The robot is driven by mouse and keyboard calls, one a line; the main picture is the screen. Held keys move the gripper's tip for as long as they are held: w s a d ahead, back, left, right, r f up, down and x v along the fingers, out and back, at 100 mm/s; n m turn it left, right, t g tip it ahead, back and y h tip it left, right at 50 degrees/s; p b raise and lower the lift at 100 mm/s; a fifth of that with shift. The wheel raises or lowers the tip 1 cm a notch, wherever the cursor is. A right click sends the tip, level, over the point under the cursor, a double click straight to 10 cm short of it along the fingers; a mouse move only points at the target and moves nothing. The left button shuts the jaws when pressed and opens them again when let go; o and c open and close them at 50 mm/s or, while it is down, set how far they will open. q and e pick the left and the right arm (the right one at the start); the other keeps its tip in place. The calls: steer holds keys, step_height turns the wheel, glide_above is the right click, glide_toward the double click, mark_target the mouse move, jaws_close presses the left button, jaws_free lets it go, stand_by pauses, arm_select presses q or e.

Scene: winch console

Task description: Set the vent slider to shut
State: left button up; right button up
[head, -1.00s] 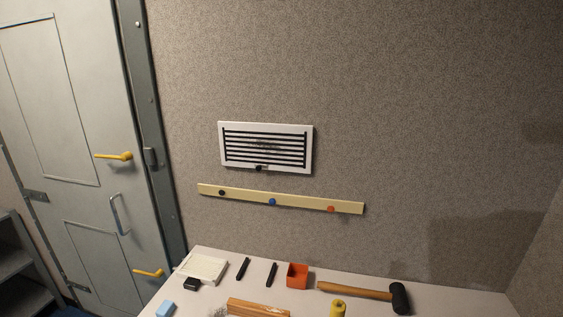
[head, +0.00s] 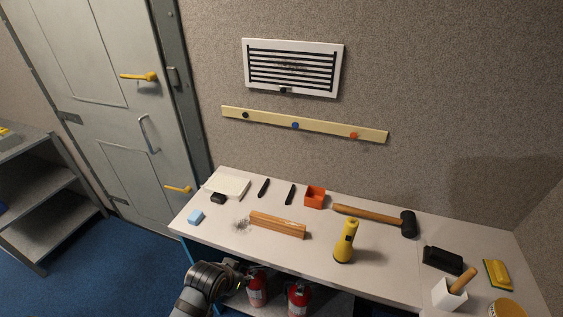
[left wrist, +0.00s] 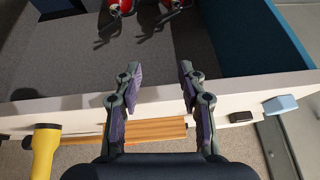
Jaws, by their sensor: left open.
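The vent (head: 293,43) is a white framed grille with dark horizontal slots, high on the wall. Its slider is a small black knob (head: 283,90) at the lower edge of the frame, left of the middle. My left gripper (left wrist: 158,71) is open and empty in the left wrist view, near the bench's front edge. In the head view my left arm comes in at the bottom, well below the vent and apart from it. My right gripper is not in view.
A yellow rail (head: 265,118) with coloured knobs runs below the vent. The bench (head: 215,232) holds a wooden block (head: 278,225), an upright yellow flashlight (head: 345,243), a mallet (head: 370,215) and an orange box (head: 315,197). Red fire extinguishers (head: 298,298) stand beneath. The wall around the vent is clear.

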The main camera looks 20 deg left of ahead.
arm_select(q)
steer(key=w+d+r+t+h, duration=0.2)
steer(key=w+r+t, duration=0.6)
steer(key=w+r, duration=0.9)
steer(key=t, duration=0.9)
glide_toward(283, 91)
steer(key=shift+n+y, duration=0.4)
steer(key=b+x, duration=0.1)
steer(key=x, duration=0.7)
steer(key=shift+w+d, duration=0.1)
steer(key=shift+w, duration=0.05)
steer(key=shift+w+r, duration=0.25)
jaws_close()
